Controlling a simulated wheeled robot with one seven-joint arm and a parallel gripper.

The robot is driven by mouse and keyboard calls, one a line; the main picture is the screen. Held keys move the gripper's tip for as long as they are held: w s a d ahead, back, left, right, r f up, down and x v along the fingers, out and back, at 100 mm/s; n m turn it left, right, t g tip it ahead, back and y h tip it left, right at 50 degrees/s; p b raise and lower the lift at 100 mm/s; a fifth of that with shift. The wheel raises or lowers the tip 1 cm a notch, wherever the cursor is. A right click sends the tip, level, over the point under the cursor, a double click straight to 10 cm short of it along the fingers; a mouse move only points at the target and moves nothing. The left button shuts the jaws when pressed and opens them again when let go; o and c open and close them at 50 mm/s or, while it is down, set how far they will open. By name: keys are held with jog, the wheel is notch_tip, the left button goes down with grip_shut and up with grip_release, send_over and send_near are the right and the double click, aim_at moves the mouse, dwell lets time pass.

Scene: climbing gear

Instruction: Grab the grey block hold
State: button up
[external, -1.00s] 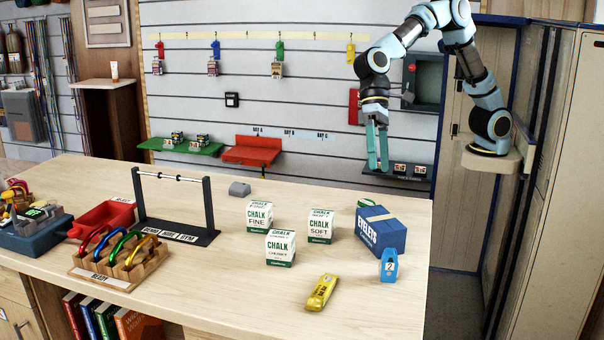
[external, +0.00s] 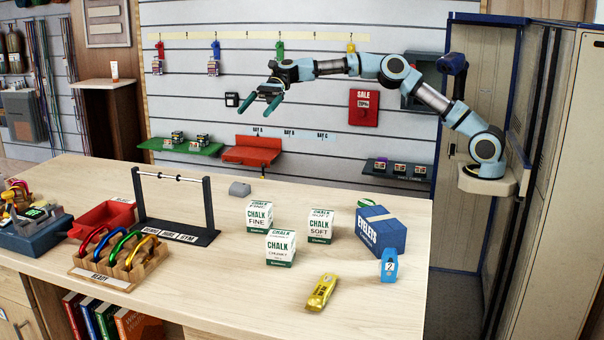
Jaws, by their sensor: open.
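The grey block hold (external: 240,189) is a small, low grey lump lying on the wooden counter near its back edge, right of the black rack. Nothing covers it. My gripper (external: 262,106) is open and empty, with its two teal fingers pointing down and to the left. In the picture it is well above the hold and slightly to its right, apart from it.
The black rack (external: 208,205) stands left of the hold. Chalk boxes (external: 260,215) stand to its right and front, with a blue eyelets box (external: 380,232) further right. A red shelf (external: 252,152) and green shelf (external: 180,147) are on the wall behind.

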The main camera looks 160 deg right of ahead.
send_near(241, 184)
jog(key=shift+s+r, duration=0.2)
jog(key=shift+s, duration=0.45)
jog(key=shift+w+f, duration=0.1)
jog(key=shift+f, duration=0.2)
jog(key=p+x, duration=0.1)
jog(key=x, duration=0.3)
jog(key=shift+w, duration=0.3)
jog(key=p+x, duration=0.2)
jog(key=x, duration=0.3)
jog(key=shift+d+f+p, duration=0.1)
jog(key=shift+p, duration=0.2)
jog(key=shift+w+d+f, duration=0.1)
jog(key=shift+w+f, duration=0.25)
jog(key=shift+w, duration=0.05)
jog(key=c, duration=1.4)
jog(key=shift+r, duration=0.15)
